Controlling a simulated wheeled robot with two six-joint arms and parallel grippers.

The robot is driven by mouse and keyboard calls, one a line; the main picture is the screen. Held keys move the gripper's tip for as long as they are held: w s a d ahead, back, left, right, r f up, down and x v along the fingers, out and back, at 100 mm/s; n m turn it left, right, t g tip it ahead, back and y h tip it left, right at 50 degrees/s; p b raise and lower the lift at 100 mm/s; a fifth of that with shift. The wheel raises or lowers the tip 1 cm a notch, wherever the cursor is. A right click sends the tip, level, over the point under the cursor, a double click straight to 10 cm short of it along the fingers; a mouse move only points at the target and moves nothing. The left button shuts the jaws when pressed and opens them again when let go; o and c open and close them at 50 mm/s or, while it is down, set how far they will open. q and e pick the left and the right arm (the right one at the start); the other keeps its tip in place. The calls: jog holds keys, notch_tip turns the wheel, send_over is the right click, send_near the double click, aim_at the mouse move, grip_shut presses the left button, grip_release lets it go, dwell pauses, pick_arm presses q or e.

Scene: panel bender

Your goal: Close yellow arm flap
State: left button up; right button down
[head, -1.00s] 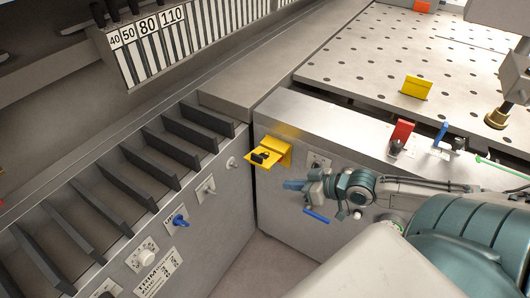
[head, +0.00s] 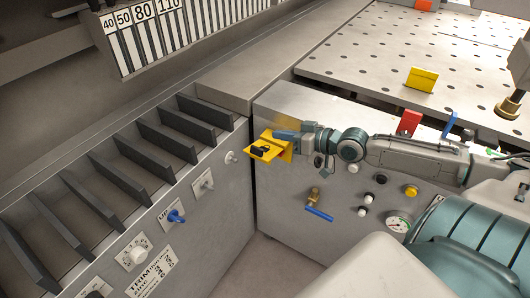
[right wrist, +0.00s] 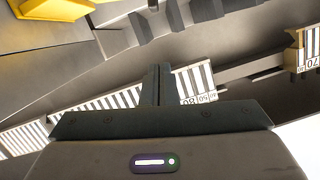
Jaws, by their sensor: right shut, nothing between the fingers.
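The yellow arm flap (head: 266,149) sticks out from the upper left corner of the grey cabinet front in the head view, with a black latch-like piece on it. My right gripper (head: 279,134) is shut and empty. Its fingertips lie over the flap's upper right part in the head view; I cannot tell whether they touch it. In the right wrist view the shut fingers (right wrist: 157,84) point up the picture, and a yellow piece (right wrist: 52,8) shows at the top left corner. My left gripper is not in view.
A blue-handled valve (head: 318,212), several knobs and a gauge (head: 398,224) sit on the cabinet front below my right arm. A red flap (head: 409,122) and another yellow flap (head: 421,79) stand on the table side. Dark slats (head: 118,172) line the left machine.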

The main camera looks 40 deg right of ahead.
aim_at(265, 157)
jog(key=b+x, duration=0.1)
jog(key=x, duration=0.3)
jog(key=shift+r, duration=0.1)
jog(key=shift+w+a+f, duration=0.25)
jog(key=shift+w+a, duration=0.1)
jog(key=shift+w, duration=0.2)
jog(key=f, duration=0.3)
jog(key=shift+s+a, duration=0.25)
jog(key=shift+a, duration=0.1)
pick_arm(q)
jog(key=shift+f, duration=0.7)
pick_arm(e)
jog(key=shift+a+f, duration=0.1)
jog(key=shift+f, duration=0.3)
